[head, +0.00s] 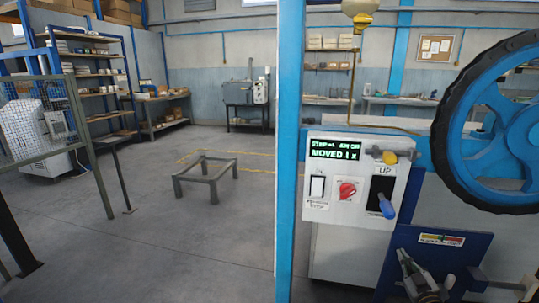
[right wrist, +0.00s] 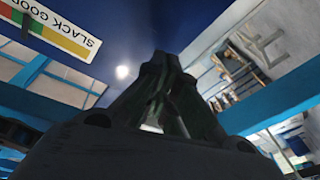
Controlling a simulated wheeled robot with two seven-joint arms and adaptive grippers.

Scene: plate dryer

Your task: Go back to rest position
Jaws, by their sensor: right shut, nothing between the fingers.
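My right gripper (head: 412,270) is at the bottom right of the head view, in front of a dark blue panel (head: 456,258) with a slack gauge label (head: 441,240). It is shut and empty. In the right wrist view its fingers (right wrist: 163,75) come together and hold nothing. The label (right wrist: 50,28) also shows there at the upper left. My left gripper is not in view.
The white control box (head: 350,180) has a lit display (head: 335,148), a red knob (head: 347,190) and a blue-handled lever (head: 386,206). A large blue wheel (head: 520,125) stands at right, a blue post (head: 289,150) at left. A low metal frame (head: 205,172) stands on open floor.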

